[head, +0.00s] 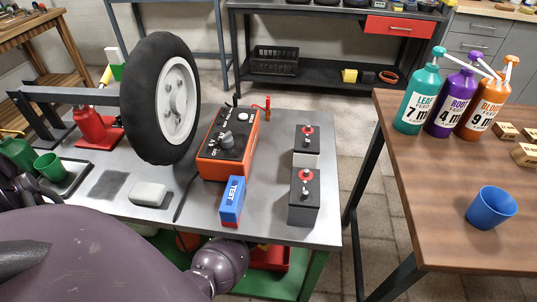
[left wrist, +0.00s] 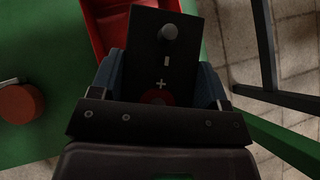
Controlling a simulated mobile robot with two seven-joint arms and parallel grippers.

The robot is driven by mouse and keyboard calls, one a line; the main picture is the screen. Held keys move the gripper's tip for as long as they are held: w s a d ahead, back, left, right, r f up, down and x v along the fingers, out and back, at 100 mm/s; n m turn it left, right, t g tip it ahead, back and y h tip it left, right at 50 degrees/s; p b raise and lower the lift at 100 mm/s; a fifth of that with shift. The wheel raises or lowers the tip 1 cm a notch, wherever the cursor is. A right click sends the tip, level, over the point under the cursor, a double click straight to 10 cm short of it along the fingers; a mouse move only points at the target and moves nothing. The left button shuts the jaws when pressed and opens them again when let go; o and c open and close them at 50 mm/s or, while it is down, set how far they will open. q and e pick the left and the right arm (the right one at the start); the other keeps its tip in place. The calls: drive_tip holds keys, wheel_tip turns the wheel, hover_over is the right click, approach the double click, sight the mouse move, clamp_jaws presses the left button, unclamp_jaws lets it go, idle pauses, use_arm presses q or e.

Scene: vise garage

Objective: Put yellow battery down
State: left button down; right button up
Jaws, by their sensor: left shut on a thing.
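In the left wrist view my left gripper (left wrist: 158,78) is shut on a battery (left wrist: 150,50). Its dark top shows a grey post, minus and plus marks and a partly covered red ring. Its side colour is hidden, so I cannot tell whether it is yellow. The battery is over or in a red tray (left wrist: 96,30) on a green surface (left wrist: 55,125); I cannot tell whether it touches. In the head view my left arm reaches low at the bench's front edge, and the gripper is hidden. That tray (head: 270,258) shows below the bench. My right gripper is not in view.
The grey bench (head: 110,185) holds a wheel (head: 150,95), an orange tester (head: 213,165), a blue TEST block (head: 232,203) and two black-topped batteries (head: 304,205) (head: 307,140). Its edge overhangs the green lower shelf (head: 308,275). A brown table (head: 430,200) stands at right.

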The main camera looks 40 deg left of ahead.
use_arm(q)
drive_tip(key=shift+f, duration=0.25)
drive_tip(key=f+b, duration=0.2)
drive_tip(key=f, duration=0.1)
drive_tip(key=f+b, duration=0.1)
drive_tip(key=f, duration=0.1)
drive_tip(key=shift+s, duration=0.25)
drive_tip(key=shift+w+f, duration=0.1)
drive_tip(key=shift+f, duration=0.3)
drive_tip(key=shift+w+f+b, duration=0.15)
drive_tip(key=shift+w+b, duration=0.05)
drive_tip(key=shift+b, duration=0.1)
drive_tip(key=shift+s+f, duration=0.1)
drive_tip(key=shift+f, duration=0.25)
wheel_tip(320, 180, down, 2)
drive_tip(key=shift+s+f+b, duration=0.1)
drive_tip(key=shift+b, duration=0.7)
drive_tip(key=shift+w, duration=0.3)
drive_tip(key=shift+s+f+b, duration=0.1)
drive_tip(key=shift+f+b, duration=0.25)
drive_tip(key=shift+f, duration=0.1)
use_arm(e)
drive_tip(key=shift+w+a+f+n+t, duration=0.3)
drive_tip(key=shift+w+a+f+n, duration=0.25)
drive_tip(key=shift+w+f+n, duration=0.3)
